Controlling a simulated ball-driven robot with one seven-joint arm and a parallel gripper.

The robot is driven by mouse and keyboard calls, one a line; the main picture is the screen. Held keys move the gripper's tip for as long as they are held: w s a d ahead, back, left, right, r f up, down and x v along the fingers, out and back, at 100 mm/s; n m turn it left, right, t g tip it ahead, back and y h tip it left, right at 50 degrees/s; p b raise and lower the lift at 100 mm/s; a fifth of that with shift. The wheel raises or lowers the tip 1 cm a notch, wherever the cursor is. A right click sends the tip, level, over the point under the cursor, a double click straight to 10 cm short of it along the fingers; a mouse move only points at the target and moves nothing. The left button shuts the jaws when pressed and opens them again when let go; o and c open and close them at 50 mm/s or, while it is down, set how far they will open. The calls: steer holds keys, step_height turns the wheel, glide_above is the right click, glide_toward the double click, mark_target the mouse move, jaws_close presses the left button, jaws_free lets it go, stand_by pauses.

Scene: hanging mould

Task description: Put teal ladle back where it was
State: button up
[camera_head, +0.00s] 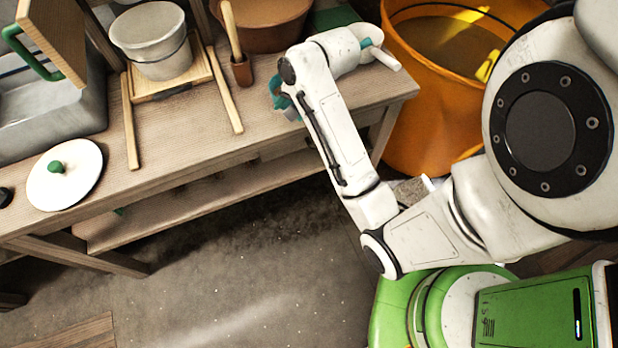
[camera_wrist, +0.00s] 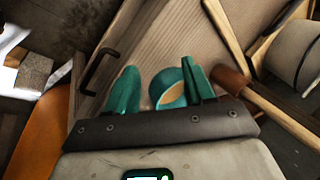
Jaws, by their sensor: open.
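My gripper (camera_wrist: 159,68) shows in the wrist view with its two teal fingers apart, above the wooden bench top. Between the fingers is a rounded teal piece with a pale inside (camera_wrist: 178,88), probably the teal ladle's bowl. It sits close to the right finger; I cannot tell whether they touch. No ladle handle is visible. In the head view my gripper (camera_head: 281,97) is at the bench's front right part, mostly hidden behind my arm. The teal there cannot be split into finger and ladle.
A brown holder (camera_head: 241,72) with a wooden handle stands just left of my gripper on the bench (camera_head: 190,118). A white bucket (camera_head: 150,35), brown bowl (camera_head: 268,25), white lid (camera_head: 65,180) and grey basin (camera_head: 50,110) stand around. An orange barrel (camera_head: 412,120) is at the right.

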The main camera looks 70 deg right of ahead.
steer(key=s+a+f+n+g+y, duration=0.1)
steer(key=a+f+n, duration=0.25)
steer(key=a, duration=0.35)
steer(key=s+a+f+n+g+y, duration=0.1)
steer(key=a+f+n, duration=0.1)
steer(key=a+n, duration=0.4)
steer(key=s+a+f+n+g+h, duration=0.1)
steer(key=s+a+f+n+g, duration=0.1)
steer(key=s+a+n, duration=0.4)
steer(key=shift+s+a+f+n, duration=0.35)
steer(key=shift+s+n, duration=0.4)
steer(key=shift+s, duration=0.45)
